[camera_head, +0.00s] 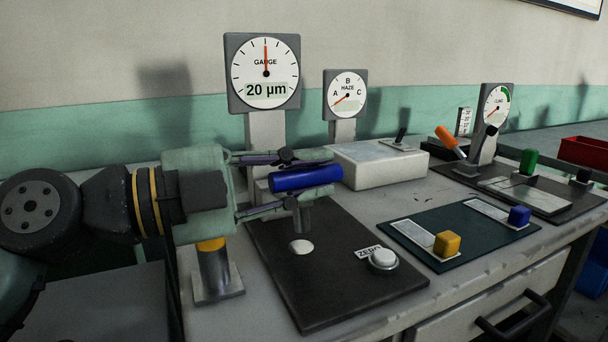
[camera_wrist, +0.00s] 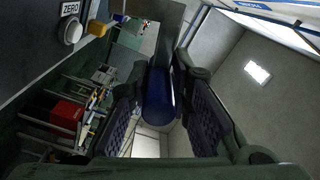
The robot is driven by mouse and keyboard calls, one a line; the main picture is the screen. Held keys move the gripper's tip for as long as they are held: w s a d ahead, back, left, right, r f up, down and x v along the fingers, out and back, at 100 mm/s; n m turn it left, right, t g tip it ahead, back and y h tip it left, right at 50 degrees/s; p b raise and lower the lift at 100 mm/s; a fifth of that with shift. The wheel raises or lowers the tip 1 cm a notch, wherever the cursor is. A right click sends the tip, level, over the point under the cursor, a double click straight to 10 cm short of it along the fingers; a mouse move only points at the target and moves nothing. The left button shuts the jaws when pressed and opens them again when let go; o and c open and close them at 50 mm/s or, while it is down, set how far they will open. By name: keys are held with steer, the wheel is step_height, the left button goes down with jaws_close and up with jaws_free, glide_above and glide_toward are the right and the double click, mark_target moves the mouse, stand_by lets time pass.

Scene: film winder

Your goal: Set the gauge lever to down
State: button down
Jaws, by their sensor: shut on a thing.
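The gauge (camera_head: 266,72) stands on a grey post at the back of a dark base plate, its needle straight up and its label reading 20 µm. The blue handle (camera_head: 305,178), which looks like the gauge lever, lies nearly level in front of the post, its right end slightly higher. My gripper (camera_head: 308,177) comes from the left with one finger above and one below the handle, shut on it. In the wrist view the blue handle (camera_wrist: 158,95) sits between both fingers (camera_wrist: 163,80). Where the handle joins the gauge is hidden.
A white ZERO button (camera_head: 383,258) and a pale disc (camera_head: 301,246) are on the dark plate. A yellow-topped post (camera_head: 212,262) stands below my gripper. To the right are the haze gauge (camera_head: 346,95), a white box (camera_head: 378,164), yellow and blue sliders, and an orange-handled lever (camera_head: 449,141).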

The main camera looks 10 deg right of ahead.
steer(key=c, duration=1.5)
jaws_free()
steer(key=shift+a, duration=0.1)
steer(key=v, duration=1.2)
